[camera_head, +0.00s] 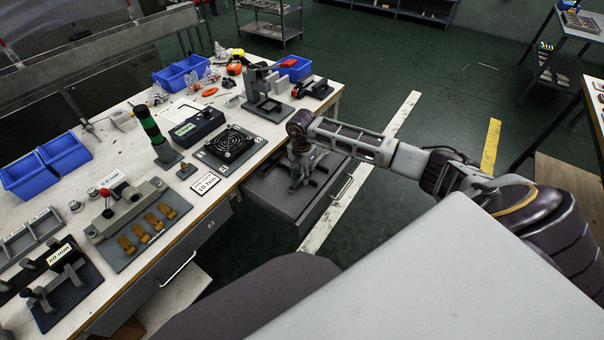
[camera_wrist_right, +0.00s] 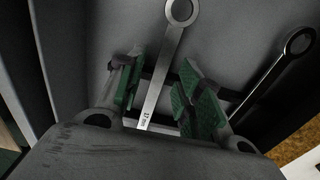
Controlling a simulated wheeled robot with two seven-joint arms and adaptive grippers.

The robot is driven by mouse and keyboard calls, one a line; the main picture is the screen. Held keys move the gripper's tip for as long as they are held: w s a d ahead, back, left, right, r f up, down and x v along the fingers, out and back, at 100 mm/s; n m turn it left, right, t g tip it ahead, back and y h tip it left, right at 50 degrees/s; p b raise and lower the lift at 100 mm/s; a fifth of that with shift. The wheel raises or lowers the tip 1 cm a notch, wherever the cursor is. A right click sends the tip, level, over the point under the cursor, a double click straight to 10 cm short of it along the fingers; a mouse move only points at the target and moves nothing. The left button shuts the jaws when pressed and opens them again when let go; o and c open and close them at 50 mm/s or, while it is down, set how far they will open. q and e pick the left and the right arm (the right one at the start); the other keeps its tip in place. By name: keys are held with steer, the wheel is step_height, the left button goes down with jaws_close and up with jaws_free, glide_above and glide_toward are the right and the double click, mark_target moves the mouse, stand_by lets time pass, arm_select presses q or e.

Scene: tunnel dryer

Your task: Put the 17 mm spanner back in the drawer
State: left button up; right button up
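The open drawer (camera_head: 280,203) sticks out from the workbench's right side in the head view. My right gripper (camera_head: 298,184) reaches down into it. In the right wrist view, my right gripper (camera_wrist_right: 160,95) is open, with green pads on its two fingers. A light grey spanner (camera_wrist_right: 165,66) lies between the fingers, with gaps showing on both sides. Its small label seems to read 17 mm. A darker spanner (camera_wrist_right: 272,76) lies to the right. My left gripper is not in view.
The workbench (camera_head: 115,150) carries a fan plate (camera_head: 229,144), a press stand (camera_head: 265,92), blue bins (camera_head: 62,152) and a green-black column (camera_head: 151,130). The drawer walls stand close around the gripper. Open green floor lies beyond the drawer.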

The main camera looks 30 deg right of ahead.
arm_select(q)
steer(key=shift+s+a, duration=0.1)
arm_select(e)
steer(key=shift+r, duration=0.15)
steer(key=shift+r+p, duration=0.5)
steer(key=shift+p, duration=0.1)
step_height(320, 180, up, 2)
steer(key=shift+r, duration=0.15)
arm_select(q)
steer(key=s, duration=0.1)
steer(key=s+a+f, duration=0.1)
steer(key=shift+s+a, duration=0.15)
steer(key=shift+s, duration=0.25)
arm_select(e)
step_height(320, 180, up, 10)
steer(key=shift+f, duration=0.2)
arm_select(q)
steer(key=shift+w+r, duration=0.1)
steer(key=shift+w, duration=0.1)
